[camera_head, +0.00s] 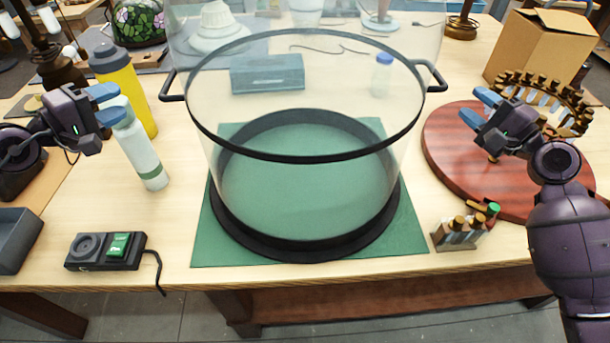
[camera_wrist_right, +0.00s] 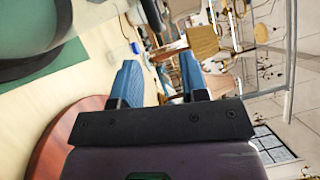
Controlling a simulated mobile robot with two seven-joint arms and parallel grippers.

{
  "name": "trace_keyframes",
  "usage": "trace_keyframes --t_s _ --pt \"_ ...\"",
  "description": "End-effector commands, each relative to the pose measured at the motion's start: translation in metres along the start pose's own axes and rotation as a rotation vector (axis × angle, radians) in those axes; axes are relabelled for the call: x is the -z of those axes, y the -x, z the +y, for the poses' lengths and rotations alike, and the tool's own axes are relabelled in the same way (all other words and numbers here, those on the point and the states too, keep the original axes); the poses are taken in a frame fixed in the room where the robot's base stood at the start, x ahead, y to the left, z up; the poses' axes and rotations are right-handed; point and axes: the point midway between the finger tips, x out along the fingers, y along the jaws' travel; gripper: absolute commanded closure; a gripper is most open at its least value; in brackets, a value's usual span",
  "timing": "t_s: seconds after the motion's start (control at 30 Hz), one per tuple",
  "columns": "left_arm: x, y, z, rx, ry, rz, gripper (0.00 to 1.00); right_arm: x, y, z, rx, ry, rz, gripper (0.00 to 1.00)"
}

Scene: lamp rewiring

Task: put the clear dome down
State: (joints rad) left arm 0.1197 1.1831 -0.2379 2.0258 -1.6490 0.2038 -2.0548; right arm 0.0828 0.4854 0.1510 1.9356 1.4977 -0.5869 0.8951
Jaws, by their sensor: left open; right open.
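The clear dome (camera_head: 205,165), a wide see-through cylinder with black rims and two side handles, stands upright in the middle of the head view. Its black base ring rests on the green mat (camera_head: 405,245). My left gripper (camera_head: 110,104) is open and empty, left of the dome and apart from its left handle (camera_head: 172,97). My right gripper (camera_head: 478,108) is open and empty, right of the dome and apart from its right handle (camera_head: 437,77). The right wrist view shows the two blue fingers of that gripper (camera_wrist_right: 160,78) spread, with nothing between them.
A yellow bottle (camera_head: 140,100) and a white bottle (camera_head: 145,160) stand by my left gripper. A round red-brown board (camera_head: 450,150) lies below my right gripper. A small vial rack (camera_head: 460,235) and a black switch box (camera_head: 105,252) sit near the front edge. A cardboard box (camera_head: 535,50) stands at back right.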

Motion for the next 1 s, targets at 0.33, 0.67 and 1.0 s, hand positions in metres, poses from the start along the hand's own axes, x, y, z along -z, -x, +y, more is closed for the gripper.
trace_keyframes --t_s 0.33,0.67,1.0 --pt "0.0 0.0 0.0 0.0 0.0 0.0 0.6 0.0 0.025 0.0 -0.001 0.001 -0.001 0.6" --pt "0.0 0.0 0.0 0.0 0.0 0.0 0.6 0.0 0.025 0.0 0.0 0.001 -0.001 0.6" --pt "0.0 0.0 0.0 0.0 0.0 0.0 0.6 0.0 0.025 0.0 0.0 0.0 0.0 0.6"
